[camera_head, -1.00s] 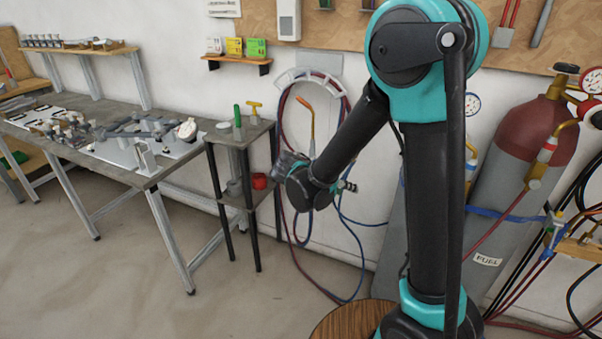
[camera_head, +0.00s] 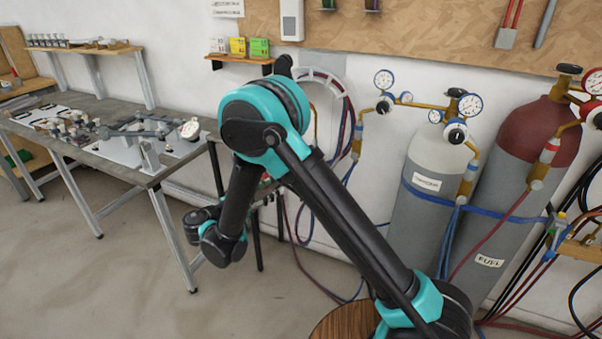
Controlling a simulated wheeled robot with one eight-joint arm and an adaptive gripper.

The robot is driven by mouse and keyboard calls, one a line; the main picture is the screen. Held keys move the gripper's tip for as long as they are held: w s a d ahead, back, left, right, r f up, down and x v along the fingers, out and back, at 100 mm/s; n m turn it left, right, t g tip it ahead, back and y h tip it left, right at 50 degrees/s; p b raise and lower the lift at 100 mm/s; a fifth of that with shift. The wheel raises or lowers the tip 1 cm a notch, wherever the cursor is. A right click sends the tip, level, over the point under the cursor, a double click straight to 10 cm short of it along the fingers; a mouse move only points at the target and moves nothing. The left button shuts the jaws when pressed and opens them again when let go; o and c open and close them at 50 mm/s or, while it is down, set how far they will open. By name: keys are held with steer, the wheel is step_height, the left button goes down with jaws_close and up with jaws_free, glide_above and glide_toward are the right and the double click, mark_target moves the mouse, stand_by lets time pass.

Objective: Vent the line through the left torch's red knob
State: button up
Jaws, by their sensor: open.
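My gripper (camera_head: 197,222) hangs low at the left, in front of the workbench's right legs. It is small and dark here, and its separate fingertips are hard to make out. No object shows in it. A wooden torch holder (camera_head: 582,246) stands at the right edge, partly cut off. A torch (camera_head: 557,232) with blue and yellow parts sits at its left end, with hoses below. I cannot make out a red knob on it. My gripper is far to the left of this holder.
A grey cylinder (camera_head: 428,165) and a red-topped cylinder (camera_head: 525,145) with gauges stand strapped at the wall. Hoses run along the right. The workbench (camera_head: 95,165) holds metal jig parts. My arm largely hides the small stand. A round wooden top (camera_head: 343,322) is at the bottom. Floor at left is clear.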

steer(key=x, duration=1.3)
steer(key=shift+w+d, duration=0.25)
steer(key=shift+c, duration=0.3)
jaws_close()
